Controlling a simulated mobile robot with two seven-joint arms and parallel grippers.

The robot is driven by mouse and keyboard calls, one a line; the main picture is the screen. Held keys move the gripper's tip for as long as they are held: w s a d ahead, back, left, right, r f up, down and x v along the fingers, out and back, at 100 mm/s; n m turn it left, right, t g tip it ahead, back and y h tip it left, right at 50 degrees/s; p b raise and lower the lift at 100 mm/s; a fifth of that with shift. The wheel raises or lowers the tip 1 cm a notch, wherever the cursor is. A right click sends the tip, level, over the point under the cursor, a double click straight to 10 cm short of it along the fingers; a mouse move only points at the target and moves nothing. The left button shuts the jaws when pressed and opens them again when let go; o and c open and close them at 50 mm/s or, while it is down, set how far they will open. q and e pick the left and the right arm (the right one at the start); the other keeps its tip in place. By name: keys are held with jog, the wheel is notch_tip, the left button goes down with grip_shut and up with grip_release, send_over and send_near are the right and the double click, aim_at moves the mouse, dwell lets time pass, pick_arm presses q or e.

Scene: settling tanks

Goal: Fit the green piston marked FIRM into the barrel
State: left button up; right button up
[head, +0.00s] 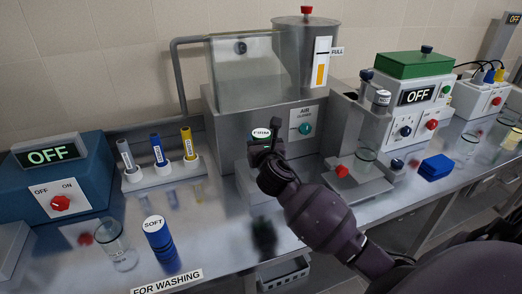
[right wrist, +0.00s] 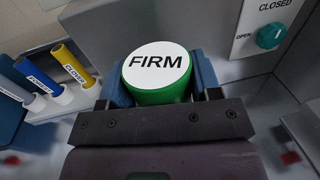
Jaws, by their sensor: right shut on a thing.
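The green piston (right wrist: 165,97) has a white top marked FIRM and stands between the jaws of my right gripper (right wrist: 163,100), which is shut on it. In the head view, the white FIRM top (head: 261,133) shows above my right gripper (head: 264,148), in front of the grey tank base; my gripper hides most of the piston's body there. No part is labelled as the barrel, and I cannot tell for sure which it is. My left gripper is not in view.
A blue SOFT piston (head: 158,238) and an empty glass (head: 115,250) stand at the front left. Three markers (head: 158,150) sit in white holders. A grey tank base with an AIR valve (head: 305,129) stands behind my gripper. A clear-walled stand (head: 358,125) is to the right.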

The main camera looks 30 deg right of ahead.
jog(key=shift+f+b, duration=0.35)
jog(key=shift+f, duration=1.15)
jog(key=shift+f, duration=0.3)
jog(key=o, duration=1)
jog(key=shift+o, duration=0.2)
jog(key=shift+r, duration=0.15)
jog(key=shift+s+a+r, duration=0.1)
jog(key=shift+s, duration=0.05)
jog(key=v, duration=1.1)
jog(key=shift+s+a+p, duration=0.15)
jog(key=shift+s+p, duration=0.15)
jog(key=shift+s, duration=0.05)
